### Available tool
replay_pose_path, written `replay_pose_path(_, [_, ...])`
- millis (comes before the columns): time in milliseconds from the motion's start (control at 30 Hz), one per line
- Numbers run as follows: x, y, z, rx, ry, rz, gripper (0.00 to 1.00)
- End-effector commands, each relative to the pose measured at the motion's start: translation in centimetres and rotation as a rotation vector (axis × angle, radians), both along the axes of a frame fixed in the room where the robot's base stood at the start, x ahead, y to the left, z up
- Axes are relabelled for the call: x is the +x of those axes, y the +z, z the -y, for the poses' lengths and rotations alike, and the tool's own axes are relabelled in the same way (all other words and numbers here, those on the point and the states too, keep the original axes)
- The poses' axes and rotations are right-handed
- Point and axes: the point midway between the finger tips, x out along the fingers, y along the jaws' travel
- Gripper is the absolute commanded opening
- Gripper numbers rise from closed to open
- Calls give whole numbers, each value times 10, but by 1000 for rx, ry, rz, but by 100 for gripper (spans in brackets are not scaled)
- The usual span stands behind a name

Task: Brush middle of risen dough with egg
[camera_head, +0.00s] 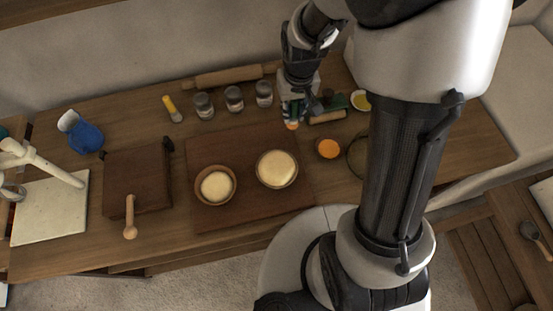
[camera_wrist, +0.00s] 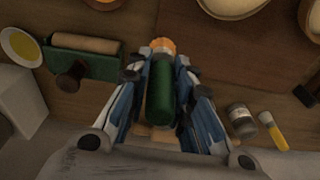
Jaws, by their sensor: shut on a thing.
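My gripper (camera_head: 292,112) is shut on a green-handled brush (camera_wrist: 160,92) with an orange tip, which points down in the head view. In the wrist view my gripper (camera_wrist: 160,85) has a finger on each side of the handle. The brush is above the table behind the dough bowls, apart from them. Pale, domed dough (camera_head: 277,168) fills the right bowl, and a smaller dough (camera_head: 216,186) lies in the left bowl; both stand on a brown board (camera_head: 240,214). A small bowl of orange liquid (camera_head: 328,148), likely egg, stands right of the board.
Several jars (camera_head: 234,98), a yellow-handled brush (camera_head: 172,108) and a rolling pin (camera_head: 222,77) lie along the back. A yellow dish (camera_head: 361,100) and a wooden roller (camera_head: 327,117) are right of my gripper.

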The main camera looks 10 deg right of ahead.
Motion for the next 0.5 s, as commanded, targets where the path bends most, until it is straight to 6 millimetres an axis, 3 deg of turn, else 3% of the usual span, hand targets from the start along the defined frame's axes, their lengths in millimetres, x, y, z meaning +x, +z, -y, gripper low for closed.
replay_pose_path(300, [-3,3,-2,1,1,-11,0])
replay_pose_path(500, [-34,27,-24,7,5,-123,0])
